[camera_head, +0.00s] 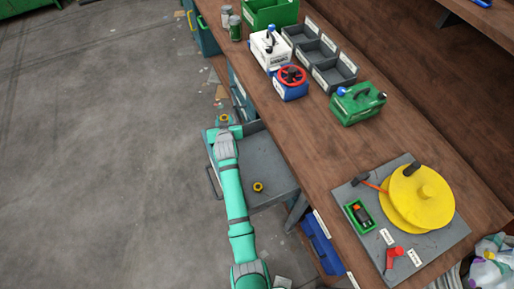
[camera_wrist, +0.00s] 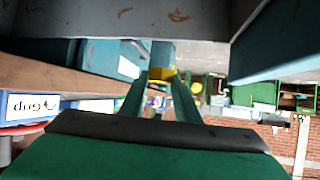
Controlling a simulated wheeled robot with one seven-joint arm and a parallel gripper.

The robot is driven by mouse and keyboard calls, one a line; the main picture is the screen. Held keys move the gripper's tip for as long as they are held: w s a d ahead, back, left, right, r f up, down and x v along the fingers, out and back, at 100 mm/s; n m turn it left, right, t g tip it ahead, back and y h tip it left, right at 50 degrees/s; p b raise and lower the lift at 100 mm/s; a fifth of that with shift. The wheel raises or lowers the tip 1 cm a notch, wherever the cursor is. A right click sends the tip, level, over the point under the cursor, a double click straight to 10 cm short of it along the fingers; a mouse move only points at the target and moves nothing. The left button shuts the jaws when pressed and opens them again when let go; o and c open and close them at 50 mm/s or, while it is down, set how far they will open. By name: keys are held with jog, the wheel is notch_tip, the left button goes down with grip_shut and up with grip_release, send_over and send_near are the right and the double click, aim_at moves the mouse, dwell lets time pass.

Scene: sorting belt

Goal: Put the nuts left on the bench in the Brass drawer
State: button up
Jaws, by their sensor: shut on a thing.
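My gripper (camera_head: 223,123) is shut on a yellow brass-coloured nut (camera_head: 224,117). It is at the far left corner of an open grey drawer (camera_head: 280,178) that sticks out from the bench. In the wrist view the nut (camera_wrist: 162,73) sits between the tips of both fingers (camera_wrist: 161,84). Another yellow nut (camera_head: 258,186) lies on the drawer floor. My arm covers the drawer's left part. No label on this drawer can be read, and I cannot tell the gripper's height above its rim. No loose nut shows on the bench top (camera_head: 300,130).
A blue drawer (camera_head: 322,246) stands nearer.

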aim_at(246, 150)
jog(key=s+d, duration=0.1)
jog(key=s+d+f, duration=0.2)
jog(key=shift+s+d+f, duration=0.25)
jog(key=shift+s+d, duration=0.1)
jog(key=shift+d, duration=0.05)
jog(key=d+f, duration=0.1)
jog(key=s+d+f, duration=0.1)
jog(key=f, duration=0.1)
jog(key=s+d+f, duration=0.1)
jog(key=shift+d+f, duration=0.1)
jog(key=shift+f, duration=0.15)
grip_shut()
jog(key=shift+s+d+f, duration=0.1)
jog(key=shift+d+f, duration=0.4)
jog(key=shift+f, duration=0.1)
jog(key=shift+d+f, duration=0.2)
jog(key=shift+f, duration=0.4)
jog(key=shift+d+f, duration=0.2)
jog(key=shift+f, duration=0.7)
jog(key=shift+s+a, duration=0.1)
jog(key=shift+a, duration=0.55)
jog(key=shift+d+f, duration=0.3)
jog(key=shift+f, duration=0.25)
jog(key=o, duration=1.1)
grip_release()
